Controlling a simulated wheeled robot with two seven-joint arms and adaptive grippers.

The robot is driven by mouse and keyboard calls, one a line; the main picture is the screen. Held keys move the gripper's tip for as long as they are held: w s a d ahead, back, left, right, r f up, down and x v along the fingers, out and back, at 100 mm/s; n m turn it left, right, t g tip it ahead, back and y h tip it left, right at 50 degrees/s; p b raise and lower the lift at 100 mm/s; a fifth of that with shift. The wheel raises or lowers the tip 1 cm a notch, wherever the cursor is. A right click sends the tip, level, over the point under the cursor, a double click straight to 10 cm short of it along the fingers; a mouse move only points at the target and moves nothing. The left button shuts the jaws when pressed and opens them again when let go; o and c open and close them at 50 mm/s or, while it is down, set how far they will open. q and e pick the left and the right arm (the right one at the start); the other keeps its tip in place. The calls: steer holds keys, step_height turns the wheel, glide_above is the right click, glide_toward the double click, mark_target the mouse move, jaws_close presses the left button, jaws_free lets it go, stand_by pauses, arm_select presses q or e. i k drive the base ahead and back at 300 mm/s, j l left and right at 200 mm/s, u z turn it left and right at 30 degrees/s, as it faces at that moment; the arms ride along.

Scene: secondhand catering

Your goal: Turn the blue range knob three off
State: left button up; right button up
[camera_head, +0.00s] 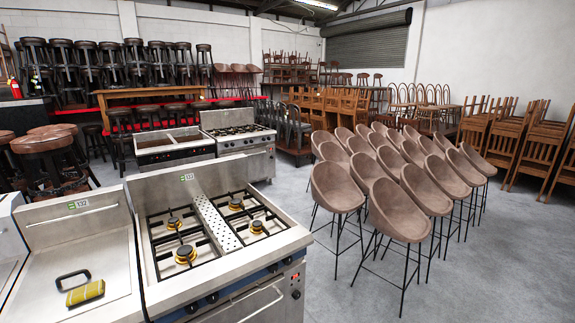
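A steel range (160,292) with a blue front strip stands at the front, left of the middle. Its front panel carries several dark knobs, seen steeply from above: one at the left (191,307), one beside it (211,297), and two further right, a third (273,267) and a last (287,261). Their pointer positions are too small to tell. Brass burners (185,254) sit under black grates on the top, and I see no flame. Neither of my grippers is in view.
A steel unit (90,235) with a black handle (73,279) and a yellow-green pad (86,293) adjoins the range on the left. Brown bar stools (400,212) stand close on the right. Another cooker (240,131) is behind. Grey floor is clear at the lower right.

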mark_target(274, 268)
steer(key=k+l+u, duration=0.1)
steer(key=l+u, duration=0.25)
steer(key=k+l+u, duration=0.15)
steer(key=u, duration=0.15)
steer(key=i+l+u, duration=0.25)
steer(key=l, duration=0.35)
steer(key=i+l+u, duration=0.25)
steer(key=l, duration=0.45)
steer(key=k, duration=0.55)
